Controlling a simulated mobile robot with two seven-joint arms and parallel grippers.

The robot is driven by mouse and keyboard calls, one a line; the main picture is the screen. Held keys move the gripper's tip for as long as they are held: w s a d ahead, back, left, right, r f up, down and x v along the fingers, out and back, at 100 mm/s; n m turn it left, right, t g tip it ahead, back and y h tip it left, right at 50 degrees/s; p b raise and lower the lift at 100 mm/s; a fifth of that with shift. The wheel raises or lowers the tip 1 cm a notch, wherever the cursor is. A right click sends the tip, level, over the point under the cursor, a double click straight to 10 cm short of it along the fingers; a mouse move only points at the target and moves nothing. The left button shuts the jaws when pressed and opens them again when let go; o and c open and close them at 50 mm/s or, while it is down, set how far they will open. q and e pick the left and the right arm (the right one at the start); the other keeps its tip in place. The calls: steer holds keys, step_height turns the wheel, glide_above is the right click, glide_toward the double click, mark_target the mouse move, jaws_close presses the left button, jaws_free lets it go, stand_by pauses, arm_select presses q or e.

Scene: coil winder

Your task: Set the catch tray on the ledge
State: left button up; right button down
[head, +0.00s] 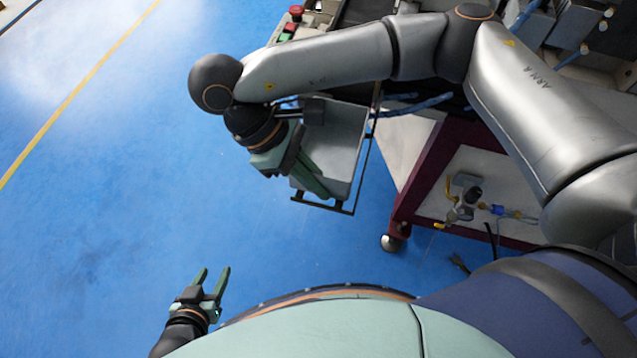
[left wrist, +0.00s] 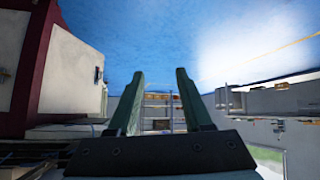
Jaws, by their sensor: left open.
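A grey rectangular catch tray (head: 345,137) shows in the upper middle of the head view. It lies within or just above a thin black frame (head: 350,211), which may be the ledge; I cannot tell whether they touch. My right gripper (head: 316,185) is at the tray's left side, its green fingers reaching along the near left corner. The view does not show whether the fingers are closed on the tray wall. My left gripper (head: 214,273) is open and empty at the lower left, well apart from the tray. Its two spread fingers also show in the left wrist view (left wrist: 160,80).
A maroon-framed cart (head: 418,185) on casters stands right of the tray, with a valve fitting (head: 463,195) on its panel. A machine with red and green buttons (head: 290,28) is at the top. The blue floor (head: 110,220) at left is clear.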

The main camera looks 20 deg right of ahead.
steer(key=shift+f, duration=0.75)
arm_select(q)
steer(key=shift+w+r, duration=0.1)
